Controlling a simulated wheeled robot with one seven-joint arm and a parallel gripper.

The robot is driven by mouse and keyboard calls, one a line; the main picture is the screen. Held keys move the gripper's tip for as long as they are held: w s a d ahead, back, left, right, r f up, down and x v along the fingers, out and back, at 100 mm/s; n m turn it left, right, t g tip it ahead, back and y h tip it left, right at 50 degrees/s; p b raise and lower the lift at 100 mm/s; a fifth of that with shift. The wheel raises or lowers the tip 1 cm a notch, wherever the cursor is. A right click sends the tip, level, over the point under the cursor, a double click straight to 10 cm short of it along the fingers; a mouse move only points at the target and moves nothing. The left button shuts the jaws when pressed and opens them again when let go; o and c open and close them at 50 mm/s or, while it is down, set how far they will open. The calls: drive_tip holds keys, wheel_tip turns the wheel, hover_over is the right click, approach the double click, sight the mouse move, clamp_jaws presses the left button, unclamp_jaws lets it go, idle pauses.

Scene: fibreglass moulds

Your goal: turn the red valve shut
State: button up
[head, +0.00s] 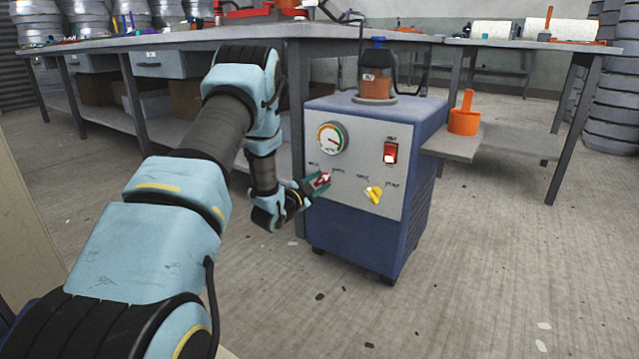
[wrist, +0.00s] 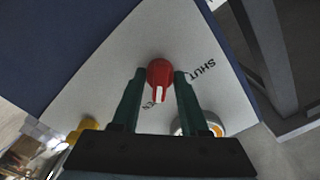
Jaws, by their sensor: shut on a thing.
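The red valve (head: 322,180) is a small knob with a white mark on the pale front panel of a blue cabinet (head: 418,220). In the wrist view the red valve (wrist: 159,72) sits between the two green fingers of my gripper (wrist: 158,78), which is shut on it. Its white mark points down in that view, towards a partly hidden word ending in "EN". The word "SHUT" stands to the upper right of the knob. In the head view my gripper (head: 316,186) reaches the panel from the left and partly covers the valve.
A yellow knob (head: 374,193) is right of the valve, a round gauge (head: 332,138) above it, and a lit red switch (head: 390,152) at upper right. An orange cup (head: 464,118) stands on the cabinet's side shelf (head: 452,147).

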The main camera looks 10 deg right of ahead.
clamp_jaws()
drive_tip(key=shift+n, duration=0.3)
drive_tip(key=shift+r+n+p, duration=0.15)
drive_tip(key=shift+n+p, duration=0.95)
drive_tip(key=shift+n, duration=0.1)
drive_tip(key=n+p, duration=0.3)
drive_tip(key=n, duration=0.3)
drive_tip(key=n+p, duration=0.2)
drive_tip(key=n, duration=0.3)
drive_tip(key=shift+a+n+p, duration=0.1)
drive_tip(key=shift+n+p, duration=0.25)
drive_tip(key=shift+n, duration=0.05)
drive_tip(key=shift+n+p, duration=0.45)
drive_tip(key=shift+n, duration=1.05)
